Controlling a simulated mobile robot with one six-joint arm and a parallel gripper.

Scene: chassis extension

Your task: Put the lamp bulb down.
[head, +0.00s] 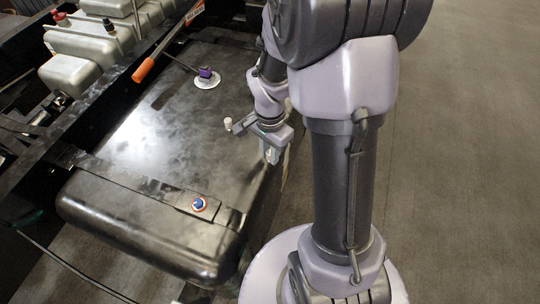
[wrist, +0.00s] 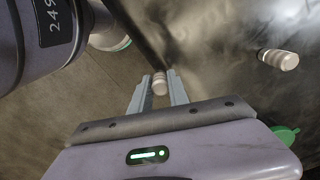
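The lamp bulb (wrist: 160,84) is a small pale ribbed cylinder between my fingertips in the wrist view. My gripper (wrist: 160,88) is closed on it, with a grey finger on each side. In the head view my gripper (head: 271,153) hangs near the right edge of the black tank (head: 150,150); the bulb is hard to make out there. In the wrist view the bulb appears close to the tank's edge; I cannot tell whether it touches the surface. A second pale cylinder with a dark end (wrist: 278,60) lies apart, to the right.
A purple-topped round fitting (head: 207,78) and a blue-red cap (head: 198,205) sit on the tank. An orange-handled bar (head: 143,70) and silver canisters (head: 75,62) are at the upper left. Bare floor (head: 460,150) lies to the right. The tank's middle is clear.

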